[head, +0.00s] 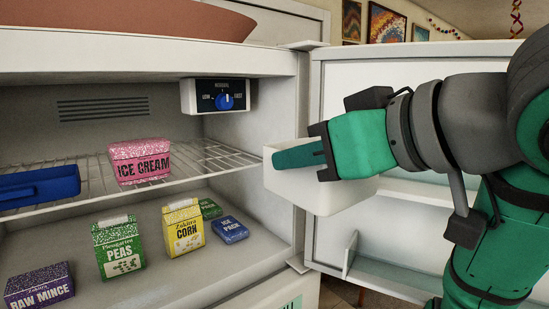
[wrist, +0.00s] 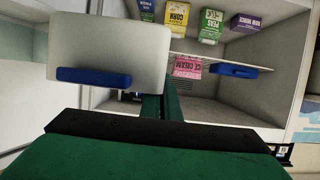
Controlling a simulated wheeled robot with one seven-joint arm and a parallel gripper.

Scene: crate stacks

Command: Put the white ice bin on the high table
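The white ice bin (head: 320,192) is up in the air at the open freezer's right edge, in front of the door. My gripper (head: 300,156) is at the bin's top, with one green finger showing across its upper part. In the wrist view, the white bin (wrist: 105,38) fills the upper left and has a blue bar on its near side. There my gripper's fingers (wrist: 158,104) are close together at the bin's edge, seemingly shut on its wall. The exact contact is partly hidden. I see no high table in either view.
The freezer's wire shelf (head: 215,158) bears a pink ice cream box (head: 140,162) and a blue tray (head: 40,187). Several packets, among them corn (head: 183,229) and peas (head: 118,246), stand on the floor below. The open door (head: 400,225) is close behind my arm.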

